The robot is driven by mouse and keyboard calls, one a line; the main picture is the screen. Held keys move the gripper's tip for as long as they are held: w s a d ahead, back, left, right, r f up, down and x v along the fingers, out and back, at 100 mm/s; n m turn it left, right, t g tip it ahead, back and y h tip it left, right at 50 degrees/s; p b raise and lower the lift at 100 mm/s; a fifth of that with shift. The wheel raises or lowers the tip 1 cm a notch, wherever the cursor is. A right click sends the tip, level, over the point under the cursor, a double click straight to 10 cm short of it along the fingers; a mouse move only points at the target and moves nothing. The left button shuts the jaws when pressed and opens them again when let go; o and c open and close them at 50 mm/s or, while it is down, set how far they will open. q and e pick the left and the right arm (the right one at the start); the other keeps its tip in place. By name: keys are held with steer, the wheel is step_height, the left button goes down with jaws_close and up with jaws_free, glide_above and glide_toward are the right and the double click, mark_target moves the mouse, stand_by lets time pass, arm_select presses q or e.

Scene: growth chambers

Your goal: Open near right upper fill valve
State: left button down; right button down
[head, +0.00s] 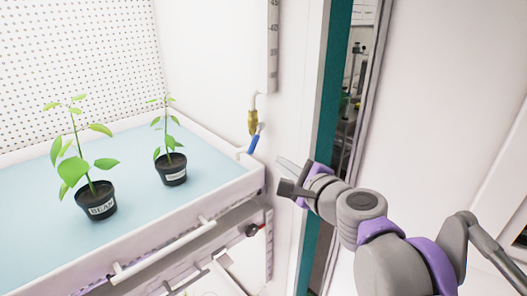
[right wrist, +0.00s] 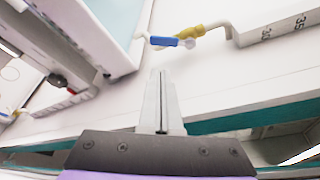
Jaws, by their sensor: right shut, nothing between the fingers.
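The fill valve has a brass body (head: 252,121) and a blue lever handle (head: 254,142), on a thin pipe at the tray's right rear corner. In the right wrist view the blue handle (right wrist: 170,42) and the brass body (right wrist: 190,32) lie just beyond my fingertips. My right gripper (head: 284,174) is shut and empty, below and right of the handle in the head view, with a visible gap to it. In the right wrist view its closed fingers (right wrist: 158,75) point toward the handle without touching it. My left gripper is not in view.
A pale blue tray with a white rim (head: 215,194) holds two potted plants (head: 98,199). A white bar handle (head: 165,250) and a dark knob (head: 252,230) are below it. A teal door edge (head: 333,100) stands right of the valve. A scale strip (head: 272,45) hangs above.

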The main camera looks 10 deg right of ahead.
mark_target(257, 138)
steer(key=shift+w, duration=0.1)
steer(key=x, duration=1)
steer(key=shift+s+a+m+b, duration=0.2)
steer(key=shift+s+m+b, duration=0.1)
steer(key=shift+b, duration=0.2)
steer(key=shift+g, duration=0.3)
